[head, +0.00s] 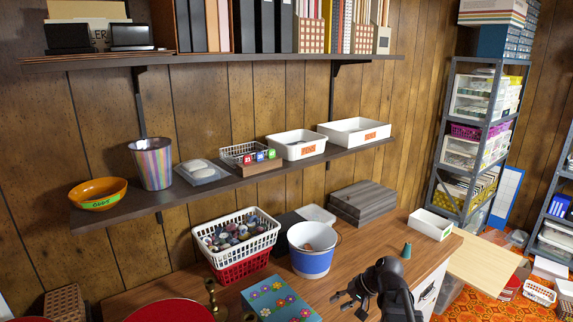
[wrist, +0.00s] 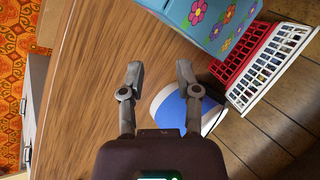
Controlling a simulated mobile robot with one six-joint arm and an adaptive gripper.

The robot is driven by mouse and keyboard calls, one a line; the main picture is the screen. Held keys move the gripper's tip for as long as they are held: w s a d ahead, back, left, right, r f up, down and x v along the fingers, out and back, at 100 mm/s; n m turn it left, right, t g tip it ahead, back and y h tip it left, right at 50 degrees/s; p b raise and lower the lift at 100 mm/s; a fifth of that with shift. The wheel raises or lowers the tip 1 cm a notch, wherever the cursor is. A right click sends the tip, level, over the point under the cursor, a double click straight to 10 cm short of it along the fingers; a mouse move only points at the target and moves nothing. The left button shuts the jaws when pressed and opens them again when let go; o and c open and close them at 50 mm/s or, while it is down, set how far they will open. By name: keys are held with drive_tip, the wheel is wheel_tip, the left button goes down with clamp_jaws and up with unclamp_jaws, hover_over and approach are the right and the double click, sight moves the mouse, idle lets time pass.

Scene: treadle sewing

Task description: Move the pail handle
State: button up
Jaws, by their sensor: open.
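The pail (head: 311,262), blue with a white rim and pale inside, stands upright on the wooden counter. Something brownish lies inside it. In the wrist view, part of the blue and white pail (wrist: 172,108) shows behind the right finger, partly hidden by my gripper. My gripper (head: 349,304) is at the front of the counter, to the right of and nearer than the pail in the head view. Its fingers are apart with nothing between them in the wrist view (wrist: 159,72).
A red and white basket (head: 238,267) of small items stands left of the pail. A dark box and grey wooden box (head: 362,203) are behind. A green cone (head: 406,250) and white tray (head: 430,224) stand to the right.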

drive_tip(key=s+r+n+g+h+p, duration=0.2)
drive_tip(key=s+h+p, duration=0.4)
drive_tip(key=s, duration=0.3)
drive_tip(key=shift+s+d+r+n+h, duration=0.3)
drive_tip(key=shift+r+h, duration=0.15)
drive_tip(key=shift+h, duration=0.05)
drive_tip(key=shift+w+f, duration=0.1)
